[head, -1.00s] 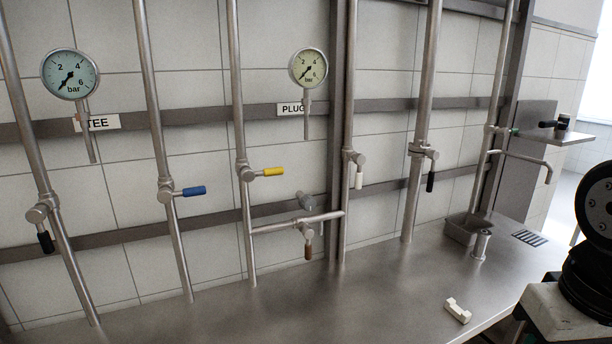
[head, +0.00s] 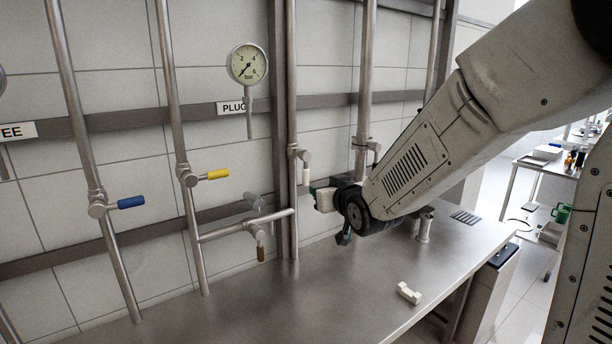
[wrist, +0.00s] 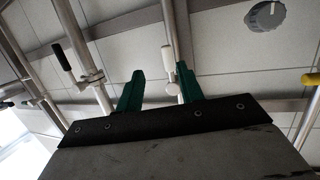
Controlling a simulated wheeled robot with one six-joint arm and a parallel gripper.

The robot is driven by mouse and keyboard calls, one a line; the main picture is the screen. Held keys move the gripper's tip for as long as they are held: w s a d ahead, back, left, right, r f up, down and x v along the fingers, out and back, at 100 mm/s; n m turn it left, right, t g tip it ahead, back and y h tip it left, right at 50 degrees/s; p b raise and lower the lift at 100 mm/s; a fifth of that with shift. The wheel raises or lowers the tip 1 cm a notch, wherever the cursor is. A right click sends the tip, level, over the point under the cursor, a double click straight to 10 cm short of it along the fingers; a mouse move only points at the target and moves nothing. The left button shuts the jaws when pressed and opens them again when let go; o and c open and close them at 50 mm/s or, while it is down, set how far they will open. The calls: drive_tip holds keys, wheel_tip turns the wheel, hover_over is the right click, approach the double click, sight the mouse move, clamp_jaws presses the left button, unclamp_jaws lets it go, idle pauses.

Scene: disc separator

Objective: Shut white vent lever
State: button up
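The white lever (head: 306,176) hangs straight down from its valve on a vertical pipe, just right of the dark upright post in the head view. In the wrist view, which looks upside down, the white lever (wrist: 168,58) points up in the picture, beyond the gap between my fingers. My gripper (wrist: 159,88) has its two green fingers spread apart with nothing between them. In the head view my gripper (head: 316,196) is low and right of the lever; its fingertips are hard to make out. No contact with the lever shows.
A yellow lever (head: 217,174), a blue lever (head: 131,202) and a brown lever (head: 260,252) sit on pipes to the left. A black lever (wrist: 62,55) shows in the wrist view. A small white block (head: 409,293) lies on the steel counter (head: 300,310), otherwise mostly clear in front.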

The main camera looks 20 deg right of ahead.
sight(307, 176)
drive_tip(key=w, duration=0.3)
drive_tip(key=w+a+t, duration=0.1)
drive_tip(key=w, duration=0.3)
drive_tip(key=w+a+t+y, duration=0.1)
drive_tip(key=w, duration=0.2)
drive_tip(key=shift+w+r, duration=0.2)
drive_tip(key=shift+w, duration=0.05)
clamp_jaws()
